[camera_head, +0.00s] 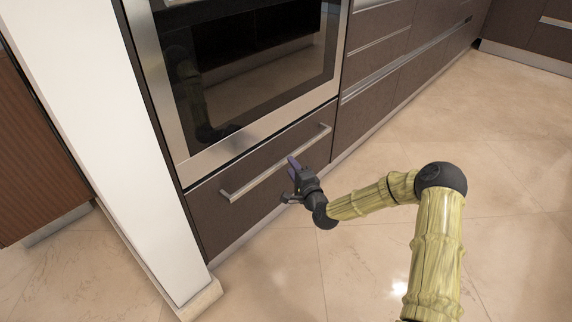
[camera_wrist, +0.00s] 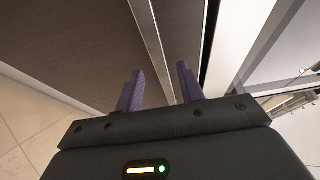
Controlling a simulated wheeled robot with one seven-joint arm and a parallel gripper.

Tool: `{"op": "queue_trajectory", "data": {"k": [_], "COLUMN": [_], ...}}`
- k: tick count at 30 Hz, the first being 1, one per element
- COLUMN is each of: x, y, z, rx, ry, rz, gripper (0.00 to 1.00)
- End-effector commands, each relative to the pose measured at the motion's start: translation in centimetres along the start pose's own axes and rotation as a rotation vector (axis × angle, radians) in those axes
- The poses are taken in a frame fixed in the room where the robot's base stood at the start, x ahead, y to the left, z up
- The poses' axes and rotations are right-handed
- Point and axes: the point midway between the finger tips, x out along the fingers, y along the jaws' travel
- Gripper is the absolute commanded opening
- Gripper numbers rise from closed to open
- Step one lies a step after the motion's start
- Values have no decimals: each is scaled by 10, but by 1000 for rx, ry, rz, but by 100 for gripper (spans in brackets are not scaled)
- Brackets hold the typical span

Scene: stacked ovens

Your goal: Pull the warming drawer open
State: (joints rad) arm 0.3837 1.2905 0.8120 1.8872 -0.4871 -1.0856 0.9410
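The warming drawer (camera_head: 240,217) is a dark brown front below the oven, and it looks closed flush with the cabinet. Its long metal bar handle (camera_head: 256,182) runs across the upper part of the front. My gripper (camera_head: 293,166) is at the handle, right of its middle. In the wrist view the two purple fingers of my gripper (camera_wrist: 160,87) are apart. The handle bar (camera_wrist: 155,45) runs into the gap between them, with space visible on both sides. Whether a finger touches the bar or the front cannot be told.
The oven (camera_head: 250,70) with its dark glass door sits directly above the drawer. A white panel (camera_head: 100,120) stands at the left. More brown drawers (camera_head: 380,105) continue to the right. The tiled floor (camera_head: 350,260) in front is clear.

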Motion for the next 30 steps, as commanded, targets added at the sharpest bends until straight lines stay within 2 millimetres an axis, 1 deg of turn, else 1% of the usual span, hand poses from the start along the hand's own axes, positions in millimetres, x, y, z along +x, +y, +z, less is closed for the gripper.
{"op": "queue_trajectory", "data": {"k": [1,3,6,9,13,21,27,30], "x": [9,21,36,47,54,54,54,54], "y": [4,4,3,2,0,0,0,0], "z": [0,0,0,0,0,0,0,0], "rx": [-2,-3,-3,-2,-1,0,-1,-1], "ry": [1,0,1,0,0,0,0,0], "rz": [-3,-3,-2,-2,-1,0,0,0], "gripper": [38,38,38,38,38,38,0,0]}}
